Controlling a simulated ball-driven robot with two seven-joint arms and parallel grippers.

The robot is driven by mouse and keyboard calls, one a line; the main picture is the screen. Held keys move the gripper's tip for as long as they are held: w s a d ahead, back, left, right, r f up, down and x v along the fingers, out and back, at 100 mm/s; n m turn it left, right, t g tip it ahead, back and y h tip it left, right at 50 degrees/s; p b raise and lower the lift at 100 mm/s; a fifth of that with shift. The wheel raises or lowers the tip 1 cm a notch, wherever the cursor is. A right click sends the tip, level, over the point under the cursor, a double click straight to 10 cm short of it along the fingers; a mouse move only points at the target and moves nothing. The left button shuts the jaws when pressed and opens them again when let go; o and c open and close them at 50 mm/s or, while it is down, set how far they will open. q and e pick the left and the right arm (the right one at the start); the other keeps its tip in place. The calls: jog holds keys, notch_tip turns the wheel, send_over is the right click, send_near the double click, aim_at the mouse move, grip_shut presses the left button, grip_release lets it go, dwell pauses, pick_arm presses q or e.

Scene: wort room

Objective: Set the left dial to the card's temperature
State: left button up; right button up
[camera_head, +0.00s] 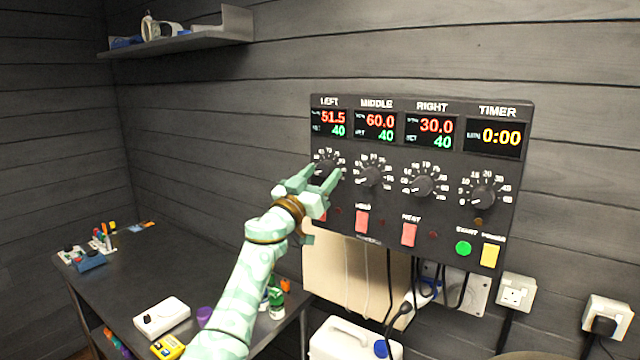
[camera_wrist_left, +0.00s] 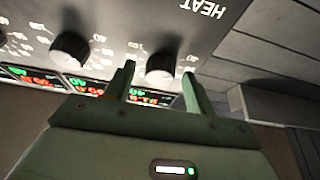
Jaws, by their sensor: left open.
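The left dial (camera_head: 327,168) is a dark round knob on the black control panel (camera_head: 400,150), under the LEFT display (camera_head: 330,123), which reads 51.5 in red and 40 in green. My left gripper (camera_head: 312,178) is open at this dial and partly covers it. In the left wrist view, upside down, the left dial (camera_wrist_left: 161,68) shows between the two fingertips of my left gripper (camera_wrist_left: 158,72); I cannot tell whether they touch it. No card with a readable temperature is in view. My right gripper is not in view.
The middle dial (camera_head: 371,177), right dial (camera_head: 422,186) and timer dial (camera_head: 483,197) sit to the right. Red switches (camera_head: 362,221), a green button (camera_head: 463,248) and a yellow one (camera_head: 490,255) are below. A dark table (camera_head: 120,290) holds small items. A white jug (camera_head: 345,340) stands underneath.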

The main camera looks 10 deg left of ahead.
pick_arm(q)
jog(key=shift+w, duration=0.15)
jog(key=c, duration=1)
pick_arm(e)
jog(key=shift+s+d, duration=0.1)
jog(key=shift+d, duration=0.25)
pick_arm(q)
jog(key=shift+m, duration=0.4)
